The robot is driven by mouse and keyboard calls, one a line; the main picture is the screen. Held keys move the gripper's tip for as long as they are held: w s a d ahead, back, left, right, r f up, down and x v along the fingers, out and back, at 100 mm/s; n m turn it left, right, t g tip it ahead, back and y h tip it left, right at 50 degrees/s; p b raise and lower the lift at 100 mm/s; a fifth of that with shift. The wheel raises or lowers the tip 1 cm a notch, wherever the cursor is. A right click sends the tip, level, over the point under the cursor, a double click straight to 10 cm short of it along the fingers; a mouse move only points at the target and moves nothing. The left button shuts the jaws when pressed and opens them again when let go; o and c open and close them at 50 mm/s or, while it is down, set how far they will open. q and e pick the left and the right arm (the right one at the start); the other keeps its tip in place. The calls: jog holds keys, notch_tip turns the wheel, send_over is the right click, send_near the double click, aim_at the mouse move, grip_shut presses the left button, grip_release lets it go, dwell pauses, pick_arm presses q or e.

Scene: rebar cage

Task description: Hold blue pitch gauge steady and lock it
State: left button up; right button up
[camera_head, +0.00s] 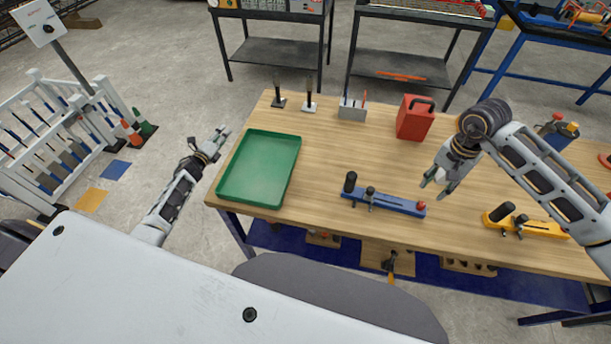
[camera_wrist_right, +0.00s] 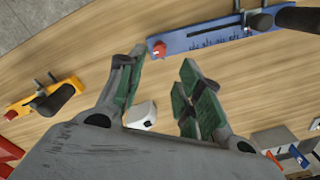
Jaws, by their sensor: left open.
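The blue pitch gauge (camera_head: 400,206) lies on the wooden table near its front edge, with a black handle and a clamp knob at its left and a red knob at its right end. It also shows at the top of the right wrist view (camera_wrist_right: 205,33). My right gripper (camera_head: 434,187) is open and empty above the table, just right of the gauge's red-knob end and apart from it. Its fingers show in the wrist view (camera_wrist_right: 162,66). My left gripper (camera_head: 221,138) is open and empty, left of the table and away from the gauge.
A green tray (camera_head: 224,190) lies at the table's left. A yellow gauge (camera_head: 543,228) lies at the right front. A red box (camera_head: 414,120) and a grey holder (camera_head: 352,112) stand at the back. A small white object (camera_wrist_right: 141,114) shows between my right fingers. The table's middle is clear.

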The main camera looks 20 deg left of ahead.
pick_arm(q)
jog(key=w+d+r+m+t+h, duration=0.25)
jog(key=r+m, duration=0.45)
jog(key=r, duration=0.4)
jog(key=w+d+r+m+t+h, duration=0.15)
jog(key=w+r+m, duration=0.35)
jog(key=r, duration=0.7)
jog(key=m+g+h, duration=1.4)
jog(key=g, duration=0.2)
send_near(351, 178)
jog(key=a, duration=0.1)
jog(key=a+f, duration=0.1)
jog(key=a, duration=0.1)
jog(key=shift+w+a+f, duration=0.15)
jog(key=shift+a+f, duration=0.15)
jog(key=shift+f, duration=0.05)
jog(key=shift+d, duration=0.1)
jog(key=shift+x, duration=6.8)
jog(key=shift+w+f, duration=0.15)
jog(key=shift+f, duration=0.05)
